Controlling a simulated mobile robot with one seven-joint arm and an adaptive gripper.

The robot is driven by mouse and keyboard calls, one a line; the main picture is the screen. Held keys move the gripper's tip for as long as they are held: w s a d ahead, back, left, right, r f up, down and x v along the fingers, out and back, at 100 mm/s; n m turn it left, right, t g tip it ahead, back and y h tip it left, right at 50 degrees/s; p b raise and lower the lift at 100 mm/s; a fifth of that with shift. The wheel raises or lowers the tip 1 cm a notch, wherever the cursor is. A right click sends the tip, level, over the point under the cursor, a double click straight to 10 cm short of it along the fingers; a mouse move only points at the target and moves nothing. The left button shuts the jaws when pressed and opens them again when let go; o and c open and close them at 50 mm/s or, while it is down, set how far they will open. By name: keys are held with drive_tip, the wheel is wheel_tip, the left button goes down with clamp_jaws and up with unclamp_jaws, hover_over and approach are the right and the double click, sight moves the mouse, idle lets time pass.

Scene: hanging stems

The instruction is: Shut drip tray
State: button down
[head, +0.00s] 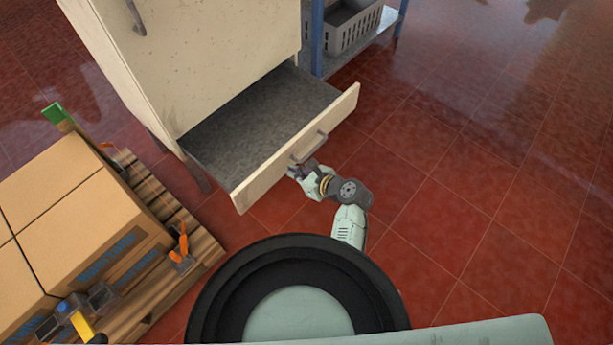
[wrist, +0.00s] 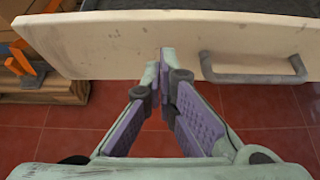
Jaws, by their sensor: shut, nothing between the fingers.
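The drip tray (head: 296,148) is a grey drawer with a cream front panel, pulled well out from the lower part of a cream cabinet (head: 205,50). A grey bar handle (head: 309,147) sits on the front panel. In the wrist view the panel (wrist: 130,42) spans the top, with the handle (wrist: 255,78) to the right. In the wrist view my fingertips (wrist: 165,52) reach the panel, left of the handle. I cannot tell whether they touch it.
A wooden pallet (head: 195,240) with cardboard boxes (head: 85,225) and orange-handled tools (head: 181,246) stands at the left. A blue-framed rack with a grey crate (head: 350,25) is behind the tray. Red tiled floor (head: 460,170) to the right is clear.

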sight(277, 161)
drive_tip(key=shift+w+a+r, duration=0.1)
drive_tip(key=shift+w+a, duration=1.2)
drive_tip(key=shift+w, duration=0.05)
drive_tip(key=shift+w+a+r+p, duration=0.1)
drive_tip(key=shift+w+a+p, duration=0.15)
drive_tip(key=shift+p, duration=0.1)
drive_tip(key=w+a+p, duration=0.2)
drive_tip(key=w+a, duration=1.5)
drive_tip(key=shift+w+a, duration=0.35)
drive_tip(key=shift+w, duration=0.05)
